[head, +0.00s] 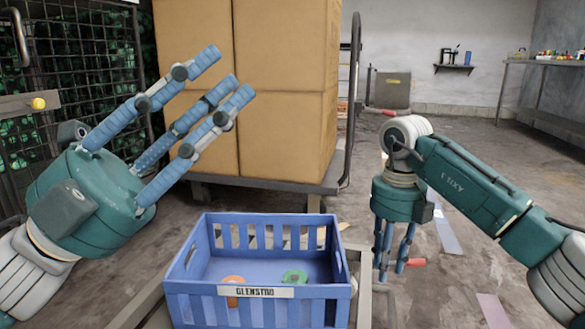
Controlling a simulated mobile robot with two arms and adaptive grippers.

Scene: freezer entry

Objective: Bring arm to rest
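My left gripper (228,76) reaches in from the left, above and to the left of the blue crate. Its fingers are straight and spread apart, pointing up and to the right, with nothing between them. My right gripper (391,268) hangs from the bent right arm, to the right of the crate. Its fingers point down with a gap between them, and I see nothing held. The blue crate (257,216) stands low in front, with an orange round item (233,281) and a green round item (294,277) inside. Both items are partly hidden by the crate's front wall.
Large cardboard boxes (285,90) stand stacked on a cart (265,185) behind the crate. A black wire cage (85,55) is at the left. A table (555,64) with small items stands at the far right. Open floor lies beyond my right arm.

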